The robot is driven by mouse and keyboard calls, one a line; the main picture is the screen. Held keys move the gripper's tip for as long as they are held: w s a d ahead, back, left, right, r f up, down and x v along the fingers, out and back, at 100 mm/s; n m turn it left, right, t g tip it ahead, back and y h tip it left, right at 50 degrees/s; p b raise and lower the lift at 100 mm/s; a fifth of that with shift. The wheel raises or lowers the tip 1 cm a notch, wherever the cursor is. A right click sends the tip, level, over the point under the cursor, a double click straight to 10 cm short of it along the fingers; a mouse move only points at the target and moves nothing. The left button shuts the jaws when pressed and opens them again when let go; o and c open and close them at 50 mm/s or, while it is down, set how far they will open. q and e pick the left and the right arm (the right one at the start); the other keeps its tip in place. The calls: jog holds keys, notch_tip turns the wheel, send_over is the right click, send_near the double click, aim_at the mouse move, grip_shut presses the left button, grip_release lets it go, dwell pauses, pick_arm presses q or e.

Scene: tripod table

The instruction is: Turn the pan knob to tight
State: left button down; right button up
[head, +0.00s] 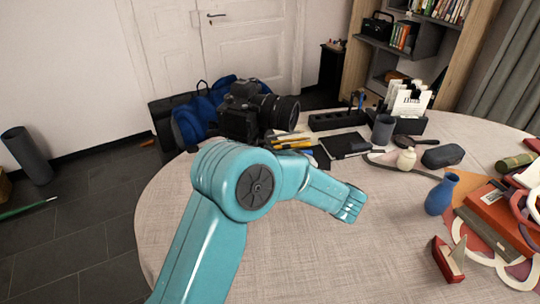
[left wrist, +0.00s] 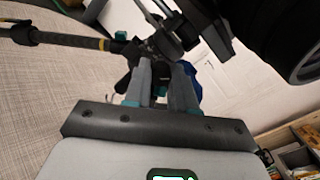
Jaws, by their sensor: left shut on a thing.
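A black camera with a large lens (head: 262,112) stands at the far left of the round table in the head view. Its dark body and lens (left wrist: 302,48) fill the upper right of the left wrist view. Below it is the dark tripod head (left wrist: 168,35), with a leg or handle (left wrist: 75,42) reaching left. My left gripper (left wrist: 163,66) has its grey fingers close together at the head, shut on the pan knob, which is mostly hidden between the fingertips. The knob's setting cannot be read. In the head view my teal arm hides this gripper. My right gripper is not in view.
The table (head: 310,265) is bare in front. A tablet (head: 343,146), a dark cup (head: 382,130) and a power strip (head: 338,120) lie behind. A blue vase (head: 441,194), red book (head: 497,218) and red stapler-like object (head: 447,260) are at the right. A blue bag (head: 196,118) is beyond the camera.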

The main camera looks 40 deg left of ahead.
pick_arm(q)
jog(key=m+p, duration=0.3)
jog(key=shift+m, duration=0.3)
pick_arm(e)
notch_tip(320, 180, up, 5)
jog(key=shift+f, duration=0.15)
pick_arm(q)
jog(key=c, duration=0.9)
grip_release()
